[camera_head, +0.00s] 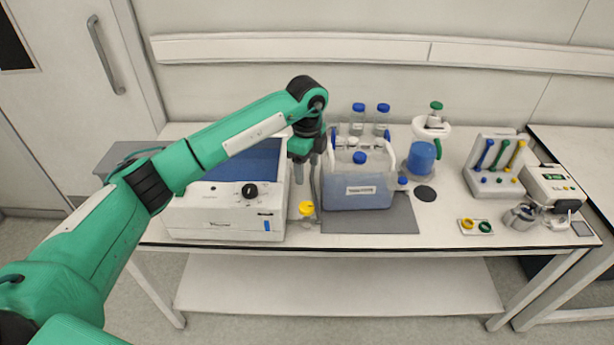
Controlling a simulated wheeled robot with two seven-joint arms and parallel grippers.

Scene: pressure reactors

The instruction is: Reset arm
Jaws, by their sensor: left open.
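My left arm (165,172) is green and black and reaches in from the lower left across the table. My left gripper (305,176) points down beside the white machine and left of the carrier with blue liquid. Its fingers are apart and nothing shows between them. My right gripper is not in view.
A white machine (225,218) with a dark knob stands at the left. A blue-liquid container (358,190) stands on a grey mat (400,222), with blue-capped bottles (358,120) behind it. A pipette rack (497,165) and a small device (552,187) stand right.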

